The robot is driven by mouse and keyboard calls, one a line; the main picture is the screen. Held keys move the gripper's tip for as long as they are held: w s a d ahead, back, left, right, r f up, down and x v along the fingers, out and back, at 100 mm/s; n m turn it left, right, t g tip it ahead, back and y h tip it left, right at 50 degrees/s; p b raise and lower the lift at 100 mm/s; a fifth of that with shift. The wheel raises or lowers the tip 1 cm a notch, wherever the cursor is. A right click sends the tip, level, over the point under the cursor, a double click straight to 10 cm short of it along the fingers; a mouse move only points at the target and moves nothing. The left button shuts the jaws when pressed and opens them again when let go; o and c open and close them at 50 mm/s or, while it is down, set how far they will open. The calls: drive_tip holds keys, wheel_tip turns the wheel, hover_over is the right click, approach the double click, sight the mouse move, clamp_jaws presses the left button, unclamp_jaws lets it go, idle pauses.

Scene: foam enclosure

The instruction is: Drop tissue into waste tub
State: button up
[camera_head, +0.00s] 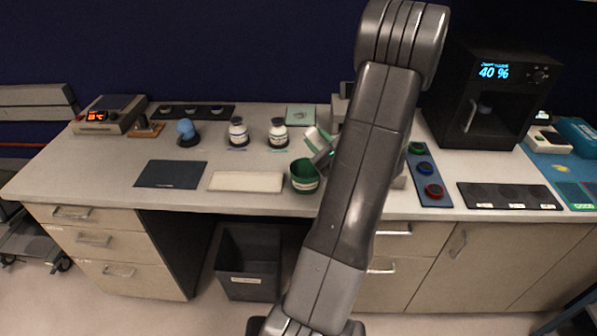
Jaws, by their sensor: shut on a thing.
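A green tub (304,179) with a pale label stands open near the front edge of the counter, just left of my arm; I take it as the waste tub. My arm hides much of this area, and the tissue cannot be made out clearly in the grip. Whether the gripper is directly over the tub's opening is hard to tell.
Left of the tub lie a cream pad (246,181) and a dark mat (171,174). Two labelled jars (278,133) stand behind. Right of my arm are a blue strip with round buttons (427,174) and a black oven (492,95). A grey bin (249,262) stands under the counter.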

drive_tip(key=shift+s+d+f+b, duration=0.15)
drive_tip(key=shift+f+b, duration=0.15)
drive_tip(key=shift+f, duration=0.35)
wheel_tip(320, 180, down, 4)
drive_tip(key=shift+f+b, duration=0.2)
drive_tip(key=shift+b, duration=0.65)
drive_tip(key=o, duration=1)
drive_tip(key=b+v, duration=0.3)
drive_tip(key=v, duration=1)
drive_tip(key=shift+s+d+b, duration=0.15)
drive_tip(key=shift+s+b, duration=0.15)
drive_tip(key=shift+b, duration=0.1)
drive_tip(key=shift+w, duration=0.1)
